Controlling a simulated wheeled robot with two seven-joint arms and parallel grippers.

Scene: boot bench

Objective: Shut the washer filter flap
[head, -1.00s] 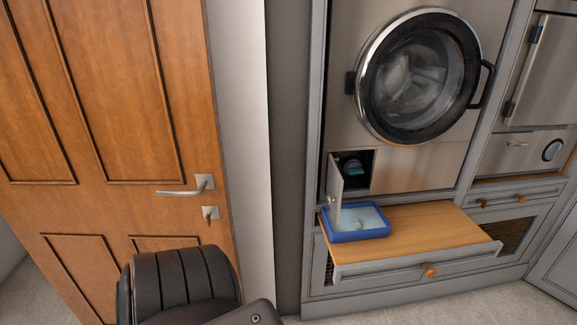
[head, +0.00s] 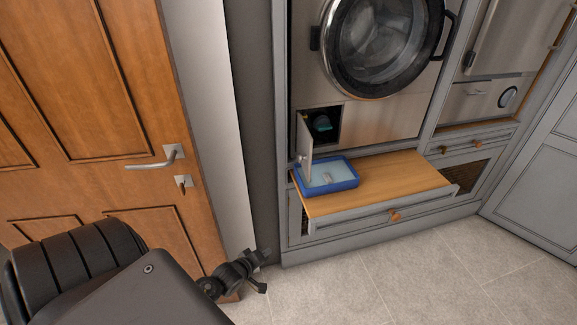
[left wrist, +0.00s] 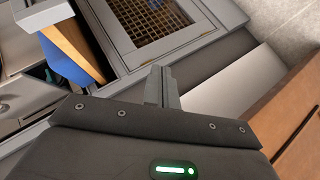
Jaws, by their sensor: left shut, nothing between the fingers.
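The washer filter flap (head: 304,147) is a small metal door at the lower left of the washer front in the head view. It stands open, swung outward at the left edge of the dark filter recess (head: 333,131). A teal filter cap (head: 322,123) shows inside. My left gripper (head: 262,272) is low in front of the cabinet, left of and below the flap, and apart from it. Its fingers are shut and empty; they also show in the left wrist view (left wrist: 161,84). My right gripper is in neither view.
A blue tray (head: 342,187) sits on the pulled-out wooden shelf (head: 400,180), just below the flap, and its left end is close to the flap. A wooden door (head: 110,90) with a metal handle stands at left. The tiled floor in front is clear.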

